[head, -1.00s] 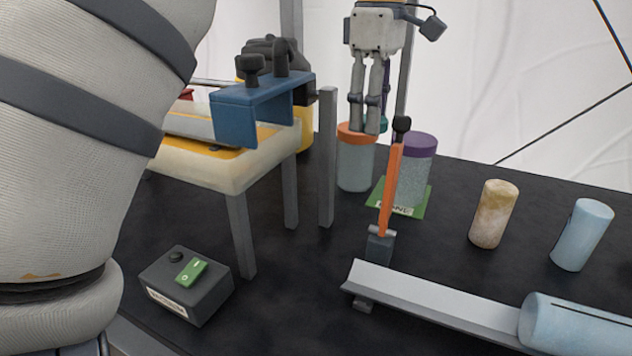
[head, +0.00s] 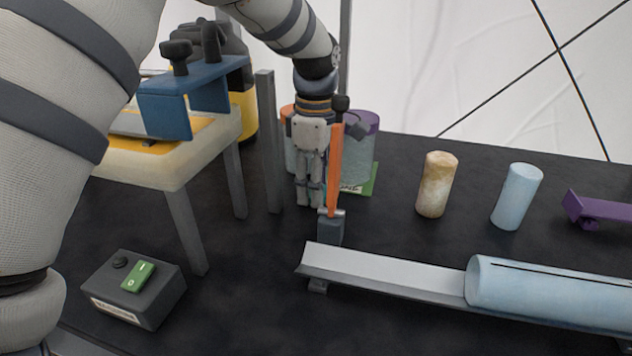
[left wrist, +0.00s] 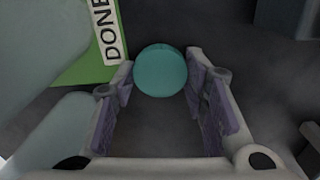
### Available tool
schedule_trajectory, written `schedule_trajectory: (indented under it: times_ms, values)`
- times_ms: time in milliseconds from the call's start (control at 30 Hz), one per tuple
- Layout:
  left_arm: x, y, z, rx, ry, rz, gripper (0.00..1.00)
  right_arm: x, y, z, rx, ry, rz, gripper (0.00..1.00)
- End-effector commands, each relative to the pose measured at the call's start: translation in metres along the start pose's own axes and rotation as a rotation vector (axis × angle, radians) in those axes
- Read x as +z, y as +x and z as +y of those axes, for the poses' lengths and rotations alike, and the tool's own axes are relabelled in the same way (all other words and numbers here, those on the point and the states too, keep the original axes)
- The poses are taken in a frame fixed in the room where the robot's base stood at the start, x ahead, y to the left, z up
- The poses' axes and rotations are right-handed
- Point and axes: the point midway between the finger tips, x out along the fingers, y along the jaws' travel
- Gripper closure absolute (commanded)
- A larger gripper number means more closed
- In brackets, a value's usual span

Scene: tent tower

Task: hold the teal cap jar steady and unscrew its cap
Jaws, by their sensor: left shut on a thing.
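The jar's round teal cap (left wrist: 160,70) shows from above in the left wrist view, between the two fingertips of my left gripper. In the head view my left gripper (head: 310,200) points down just behind the orange lever, with its fingers shut on the teal cap jar. The gripper hides the jar there, and its body below the cap cannot be made out in either view. My right gripper is in neither view.
Jars with orange (head: 287,111) and purple (head: 365,120) lids stand close behind the gripper, by a green DONE mat (left wrist: 85,65). The orange lever (head: 334,170) and a grey post (head: 268,140) stand near it. A trough (head: 380,268) lies in front.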

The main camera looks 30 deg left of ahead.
Motion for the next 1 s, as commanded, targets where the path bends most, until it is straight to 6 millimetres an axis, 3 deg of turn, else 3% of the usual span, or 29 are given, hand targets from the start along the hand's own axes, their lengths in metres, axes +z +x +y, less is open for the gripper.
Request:
schedule_trajectory:
  times_ms: [300,333,400,767,1000]
  values:
    - [0.0,0.001,0.0,0.002,-0.001,-0.001,0.93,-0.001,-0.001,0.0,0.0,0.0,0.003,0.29]
    - [0.0,0.001,0.0,0.002,-0.001,-0.001,0.53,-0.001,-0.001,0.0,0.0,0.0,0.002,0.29]
    - [0.0,0.001,0.0,0.002,-0.001,-0.001,0.4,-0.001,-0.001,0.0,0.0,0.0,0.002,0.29]
    - [0.0,-0.006,0.001,0.004,0.0,0.0,0.4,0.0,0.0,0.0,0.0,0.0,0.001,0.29]
    - [0.0,-0.068,0.001,0.009,0.0,0.0,0.4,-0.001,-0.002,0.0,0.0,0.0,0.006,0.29]
